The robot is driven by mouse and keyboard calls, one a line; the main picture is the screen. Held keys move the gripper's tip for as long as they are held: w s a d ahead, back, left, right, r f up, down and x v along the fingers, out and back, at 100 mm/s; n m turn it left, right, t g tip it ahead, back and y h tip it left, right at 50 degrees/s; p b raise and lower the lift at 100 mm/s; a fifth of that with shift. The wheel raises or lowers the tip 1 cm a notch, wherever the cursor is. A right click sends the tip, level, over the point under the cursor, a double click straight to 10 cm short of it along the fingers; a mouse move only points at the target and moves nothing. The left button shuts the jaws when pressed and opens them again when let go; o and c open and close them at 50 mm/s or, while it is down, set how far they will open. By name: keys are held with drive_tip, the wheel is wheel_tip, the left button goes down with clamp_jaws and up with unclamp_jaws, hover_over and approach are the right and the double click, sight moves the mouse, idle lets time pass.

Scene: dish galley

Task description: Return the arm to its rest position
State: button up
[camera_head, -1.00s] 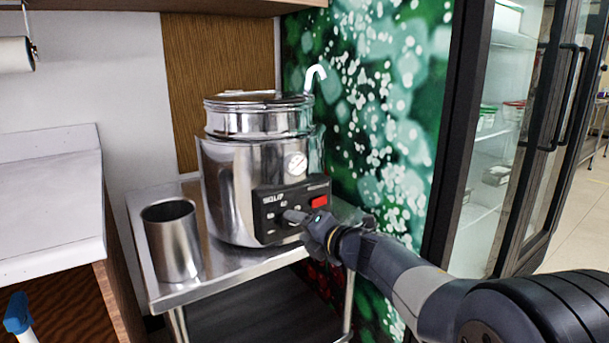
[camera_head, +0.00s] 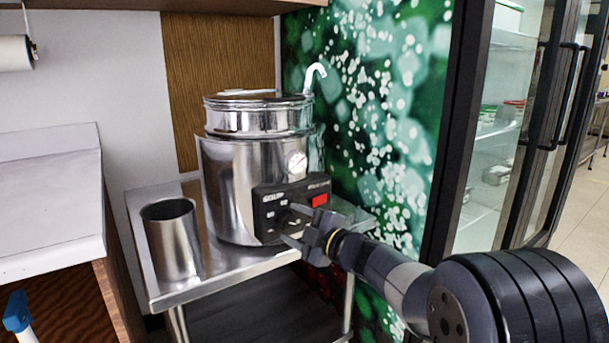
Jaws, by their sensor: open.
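My gripper (camera_head: 288,225) is open and empty, just in front of the control panel of the soup warmer. Its two fingers are spread and point left toward the panel. I cannot tell whether a fingertip touches it. The soup warmer (camera_head: 228,185) is a round steel pot with a lid, a dial gauge and a black control panel (camera_head: 268,205) with a red switch (camera_head: 319,200). The gripper hides the lower right part of the panel. My arm reaches in from the lower right.
The warmer stands on a steel table (camera_head: 220,273) beside an open steel cylinder (camera_head: 172,240). A glass-door fridge (camera_head: 495,130) stands to the right. A white counter (camera_head: 50,195) is at the left, with a blue-topped handle (camera_head: 17,312) below. A patterned green wall (camera_head: 370,110) is behind.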

drive_tip(key=m, duration=0.2)
drive_tip(key=m+b, duration=0.1)
drive_tip(key=m, duration=0.1)
drive_tip(key=m+t, duration=0.1)
drive_tip(key=m, duration=0.1)
drive_tip(key=shift+f+y, duration=0.25)
drive_tip(key=shift+y, duration=0.05)
drive_tip(key=m+t+b, duration=0.1)
drive_tip(key=m, duration=0.4)
drive_tip(key=shift+b, duration=0.3)
drive_tip(key=shift+a+m+t, duration=0.1)
drive_tip(key=shift+m+t, duration=0.4)
drive_tip(key=shift+m, duration=1.1)
drive_tip(key=shift+s, duration=0.1)
